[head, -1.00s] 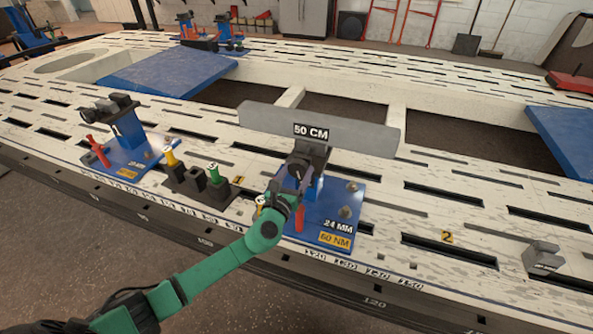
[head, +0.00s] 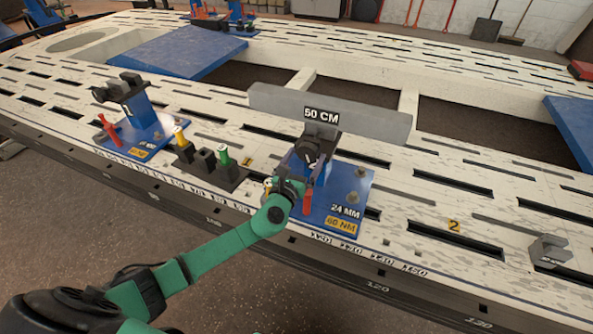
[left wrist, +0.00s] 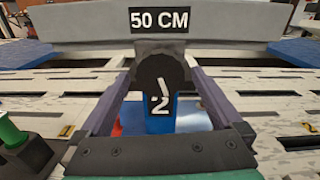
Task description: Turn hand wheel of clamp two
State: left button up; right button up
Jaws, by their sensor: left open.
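Clamp two stands on a blue base plate (head: 330,215) marked 24 MM and 60 NM. Its blue post (left wrist: 160,117) bears a white 2 in the left wrist view. The hand wheel (left wrist: 160,72) is a dark round disc at the top of the post; it also shows in the head view (head: 305,152). My left gripper (head: 303,172) is in front of the clamp, near the wheel. It is open, and in the left wrist view its two fingers flank the wheel with gaps. I cannot tell whether the fingertips reach past its rim. My right gripper is not in view.
A grey bar (head: 365,121) with a 50 CM label lies behind the clamp. A red handle (head: 308,202) is low on the clamp. Another clamp (head: 135,112) and a black holder (head: 212,170) with coloured-topped pieces are to the left. The slotted bench at right is mostly clear.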

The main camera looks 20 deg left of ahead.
pick_arm(q)
jog(key=s+p, duration=0.1)
jog(key=s, duration=1.2)
jog(key=shift+s+a, duration=0.35)
jog(key=shift+a, duration=0.1)
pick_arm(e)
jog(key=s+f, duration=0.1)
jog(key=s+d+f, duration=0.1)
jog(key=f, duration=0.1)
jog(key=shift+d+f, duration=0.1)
